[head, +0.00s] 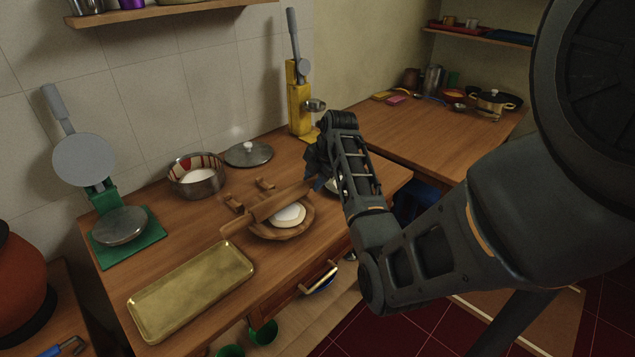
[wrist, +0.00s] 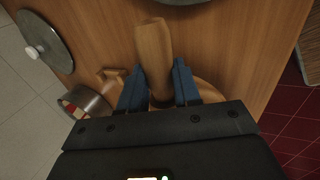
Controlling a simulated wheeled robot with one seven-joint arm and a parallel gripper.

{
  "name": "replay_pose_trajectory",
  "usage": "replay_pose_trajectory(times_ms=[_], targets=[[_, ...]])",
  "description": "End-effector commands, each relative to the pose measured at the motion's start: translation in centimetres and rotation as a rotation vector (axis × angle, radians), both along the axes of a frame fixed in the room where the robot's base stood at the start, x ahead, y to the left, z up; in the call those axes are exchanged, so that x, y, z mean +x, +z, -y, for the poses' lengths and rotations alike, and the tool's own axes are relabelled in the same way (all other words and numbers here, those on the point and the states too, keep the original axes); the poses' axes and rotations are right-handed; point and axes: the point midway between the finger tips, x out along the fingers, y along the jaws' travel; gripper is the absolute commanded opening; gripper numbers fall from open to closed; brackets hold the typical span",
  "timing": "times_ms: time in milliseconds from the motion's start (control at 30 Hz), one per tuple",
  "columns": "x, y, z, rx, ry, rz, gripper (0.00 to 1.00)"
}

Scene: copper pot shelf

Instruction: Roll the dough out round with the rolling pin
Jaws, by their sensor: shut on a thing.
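The dough (head: 289,215) is a pale, thick, round lump on a round wooden board (head: 266,236) on the counter. The wooden rolling pin (head: 268,207) lies across the far side of the board, just beyond or over the dough's edge; I cannot tell whether it touches the dough. My gripper (head: 322,172) is at the pin's right end. In the wrist view, the blue fingers of my gripper (wrist: 160,88) are shut around the rolling pin (wrist: 154,48), whose end sticks out past them. The dough is hidden in the wrist view.
A brass tray (head: 190,292) lies in front of the board.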

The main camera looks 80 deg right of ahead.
Motion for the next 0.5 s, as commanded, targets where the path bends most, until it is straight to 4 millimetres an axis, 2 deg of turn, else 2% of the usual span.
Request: replay_pose_trajectory(times_ms=[267, 500], targets=[[0.0, 0.3, 0.0, -0.001, 0.0, 0.0, 0.02], [0.0, 2.5, 0.1, -0.003, 0.0, 0.002, 0.02]])
